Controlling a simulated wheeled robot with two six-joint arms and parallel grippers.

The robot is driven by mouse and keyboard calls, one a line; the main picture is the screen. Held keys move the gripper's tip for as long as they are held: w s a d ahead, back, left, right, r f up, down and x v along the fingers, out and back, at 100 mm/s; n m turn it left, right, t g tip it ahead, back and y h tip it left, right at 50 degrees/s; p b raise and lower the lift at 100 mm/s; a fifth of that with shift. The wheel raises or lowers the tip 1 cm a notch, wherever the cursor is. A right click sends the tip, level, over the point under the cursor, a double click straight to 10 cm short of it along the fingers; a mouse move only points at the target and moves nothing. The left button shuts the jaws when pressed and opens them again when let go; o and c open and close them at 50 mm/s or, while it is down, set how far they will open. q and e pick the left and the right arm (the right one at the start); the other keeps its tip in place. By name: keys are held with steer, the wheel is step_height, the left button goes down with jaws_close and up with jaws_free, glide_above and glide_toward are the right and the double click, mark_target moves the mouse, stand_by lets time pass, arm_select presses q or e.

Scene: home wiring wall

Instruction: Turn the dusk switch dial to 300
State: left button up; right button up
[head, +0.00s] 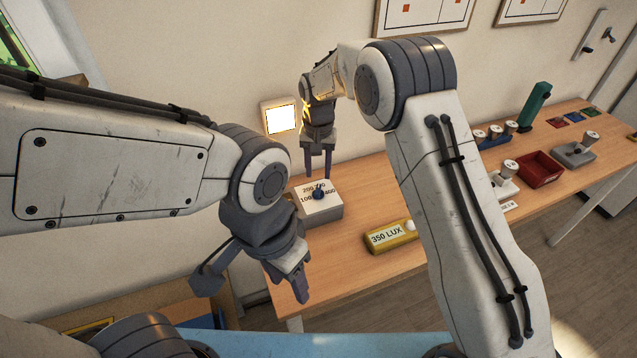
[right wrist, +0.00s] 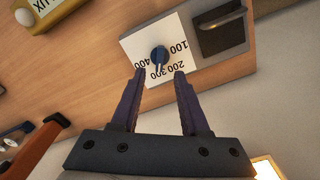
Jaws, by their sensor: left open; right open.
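The dusk switch (head: 318,212) is a white-topped box on the wooden table near the wall, with the numbers 100, 200, 300 and 400 around a blue dial (head: 318,191). In the right wrist view the dial (right wrist: 159,57) stands on the white face (right wrist: 140,43), just beyond the fingertips. I cannot tell for sure which number it points to. My right gripper (head: 318,177) is open and points down above the dial; its fingertips (right wrist: 160,73) look apart from it. My left gripper (head: 301,286) is open and empty, lower, at the table's near left edge.
A yellow box reading 350 LUX (head: 392,237) stands right of the switch. A lit panel (head: 281,119) is on the wall behind. A red tray (head: 540,168), a green upright block (head: 534,105) and several grey devices stand farther right. My right arm hides part of the table.

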mark_target(318, 189)
steer(key=shift+r, duration=2.25)
